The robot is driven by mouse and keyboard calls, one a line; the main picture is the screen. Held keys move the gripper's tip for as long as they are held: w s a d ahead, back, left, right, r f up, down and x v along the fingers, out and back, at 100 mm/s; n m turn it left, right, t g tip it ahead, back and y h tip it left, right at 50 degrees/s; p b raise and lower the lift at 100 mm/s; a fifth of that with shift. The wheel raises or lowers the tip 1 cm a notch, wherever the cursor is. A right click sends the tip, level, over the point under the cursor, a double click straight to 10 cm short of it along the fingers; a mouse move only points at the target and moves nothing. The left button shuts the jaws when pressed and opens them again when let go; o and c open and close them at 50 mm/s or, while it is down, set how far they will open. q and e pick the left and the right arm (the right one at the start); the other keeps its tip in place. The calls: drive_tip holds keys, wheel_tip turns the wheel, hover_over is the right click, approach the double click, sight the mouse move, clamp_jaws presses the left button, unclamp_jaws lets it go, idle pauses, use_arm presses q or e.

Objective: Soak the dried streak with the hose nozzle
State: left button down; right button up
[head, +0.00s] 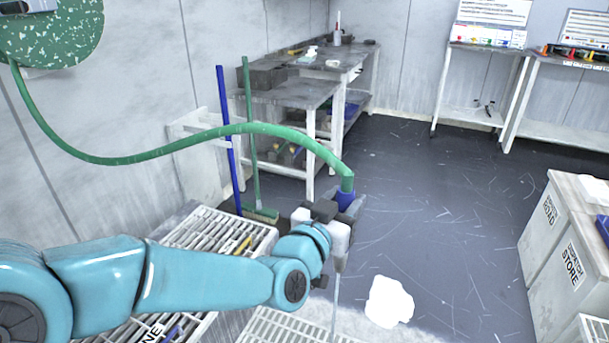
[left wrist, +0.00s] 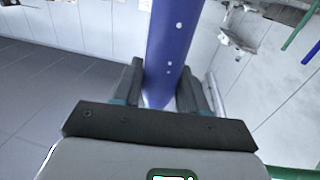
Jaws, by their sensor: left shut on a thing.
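My left gripper (head: 328,213) is shut on the blue hose nozzle (head: 344,198), above the white grating in the lower middle of the head view. The green hose (head: 230,131) runs from the upper left and enters the nozzle's top. In the left wrist view the blue nozzle (left wrist: 170,45) stands between the two dark fingers (left wrist: 160,92). In the head view a thin pale line (head: 336,295) runs down below the gripper; I cannot tell whether it is nozzle or water. A bright white patch (head: 390,301) lies right of it; I cannot tell whether this is the dried streak.
A speckled green hose reel (head: 60,30) hangs at the upper left. White grating (head: 225,232) lies under my left arm. A green broom (head: 261,214) and a blue pole (head: 229,140) lean behind. Labelled cabinets (head: 560,240) stand at right. The dark floor (head: 430,190) between is open.

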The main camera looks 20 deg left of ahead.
use_arm(q)
drive_tip(key=w+d+f+p, duration=0.2)
drive_tip(key=d+f, duration=0.1)
drive_tip(key=d, duration=1)
drive_tip(key=shift+d+f, duration=0.15)
drive_tip(key=shift+d, duration=0.2)
drive_tip(key=shift+w, duration=0.1)
